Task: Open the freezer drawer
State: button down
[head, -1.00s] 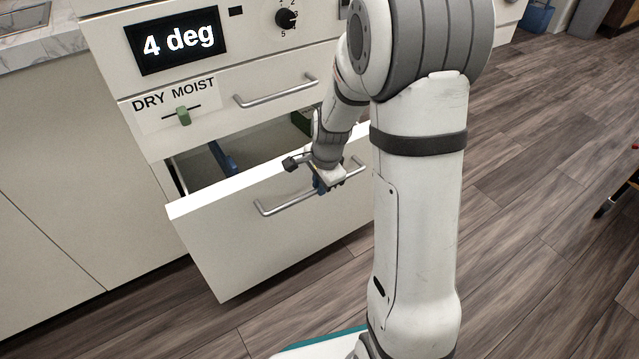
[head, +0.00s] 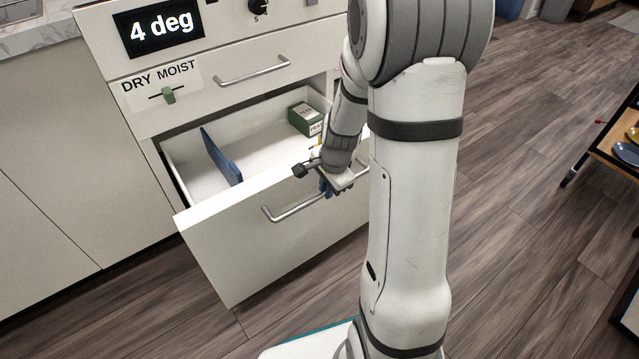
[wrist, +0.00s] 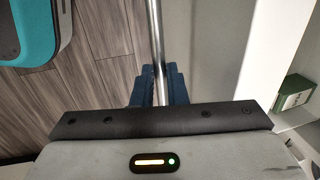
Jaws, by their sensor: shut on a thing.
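The lower drawer (head: 235,250) of the white cabinet is pulled well out, and its inside shows. Its metal bar handle (head: 290,210) runs across the front panel. My gripper (head: 328,186) is at the right part of this handle and shut on it. In the wrist view, the bar (wrist: 154,40) passes between the blue fingers (wrist: 157,88). My arm hides part of the drawer's right side. Inside the drawer are a blue upright divider (head: 221,160) and a green and white box (head: 305,118) at the back right.
An upper drawer with its own handle (head: 253,71) is closed above. A display reading 4 deg (head: 158,27), a knob (head: 257,7) and a DRY MOIST slider (head: 168,95) are on the cabinet. A cart (head: 620,150) with plates stands at the right. Wooden floor (head: 520,200) between is clear.

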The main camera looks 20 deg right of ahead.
jog(key=shift+w, duration=0.1)
jog(key=c, duration=1.5)
grip_release()
jog(key=shift+o, duration=0.2)
notch_tip(320, 180, up, 8)
jog(key=s+p, duration=0.1)
jog(key=p, duration=0.2)
jog(key=shift+s+d+f+p, duration=0.15)
jog(key=shift+s+d+p, duration=0.1)
jog(key=shift+p, duration=0.05)
jog(key=s+a+r+n+p, duration=0.2)
jog(key=s+r+n+p, duration=0.3)
jog(key=r+p, duration=0.4)
jog(key=s+a+r+n+p, duration=0.1)
jog(key=s+r+n+p, duration=0.3)
jog(key=r+p, duration=0.6)
jog(key=s+a+r+n+p, duration=0.2)
jog(key=s+r+n+p, duration=0.3)
jog(key=r, duration=1.8)
jog(key=s+p, duration=0.2)
jog(key=p, duration=0.3)
jog(key=shift+a+r+n+t+h, duration=0.3)
